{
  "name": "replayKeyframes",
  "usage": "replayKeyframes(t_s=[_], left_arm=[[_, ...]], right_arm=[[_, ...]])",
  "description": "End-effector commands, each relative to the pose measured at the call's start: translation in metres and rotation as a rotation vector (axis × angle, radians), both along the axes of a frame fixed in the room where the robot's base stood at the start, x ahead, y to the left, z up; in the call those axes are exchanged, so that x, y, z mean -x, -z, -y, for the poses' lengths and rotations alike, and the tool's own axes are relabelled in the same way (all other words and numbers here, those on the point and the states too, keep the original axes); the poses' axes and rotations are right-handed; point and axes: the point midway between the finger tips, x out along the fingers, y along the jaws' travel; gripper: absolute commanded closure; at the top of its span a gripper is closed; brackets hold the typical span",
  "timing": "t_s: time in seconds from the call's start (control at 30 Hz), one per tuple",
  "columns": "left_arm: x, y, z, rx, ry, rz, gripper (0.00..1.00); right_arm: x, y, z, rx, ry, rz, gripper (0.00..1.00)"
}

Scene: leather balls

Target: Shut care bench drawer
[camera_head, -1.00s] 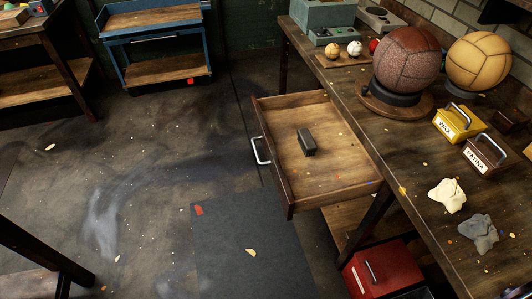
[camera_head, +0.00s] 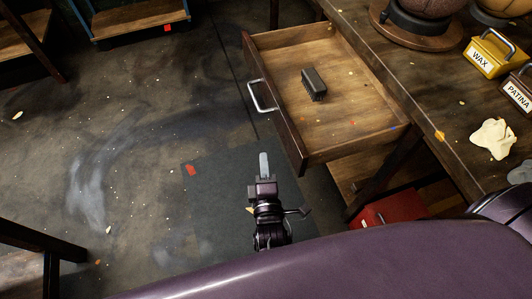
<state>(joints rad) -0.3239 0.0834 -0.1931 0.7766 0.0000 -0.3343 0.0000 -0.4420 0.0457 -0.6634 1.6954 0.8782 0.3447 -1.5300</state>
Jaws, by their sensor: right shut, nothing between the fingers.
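The care bench drawer (camera_head: 340,125) is pulled out from the wooden bench (camera_head: 440,110). A small dark block (camera_head: 314,84) lies inside it. Its silver bar handle (camera_head: 260,97) is on the dark front panel, facing left. My right gripper (camera_head: 264,160) is shut and empty, in front of the drawer's near end and below the handle in the picture, apart from both. My purple right arm crosses the bottom of the view. My left gripper is not in view.
On the bench top are a yellow WAX box (camera_head: 493,54), a PATINA box (camera_head: 520,92), a pale cloth (camera_head: 493,138) and a ball on a round stand (camera_head: 405,28). A red box (camera_head: 388,210) is under the bench.

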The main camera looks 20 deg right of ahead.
Motion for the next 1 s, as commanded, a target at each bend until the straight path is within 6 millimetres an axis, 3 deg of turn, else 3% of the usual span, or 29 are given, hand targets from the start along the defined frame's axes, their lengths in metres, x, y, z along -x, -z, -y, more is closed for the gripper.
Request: replayKeyframes(t_s=[0.4, 0.63, 1.0], left_arm=[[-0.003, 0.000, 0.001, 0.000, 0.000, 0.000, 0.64], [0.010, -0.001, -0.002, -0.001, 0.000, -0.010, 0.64], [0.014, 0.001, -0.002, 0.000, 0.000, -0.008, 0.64]], right_arm=[[-0.086, -0.001, 0.018, -0.003, 0.000, 0.003, 1.00], [-0.083, 0.000, 0.051, -0.001, 0.000, -0.003, 1.00], [-0.083, 0.000, 0.058, -0.002, -0.001, -0.002, 1.00]])
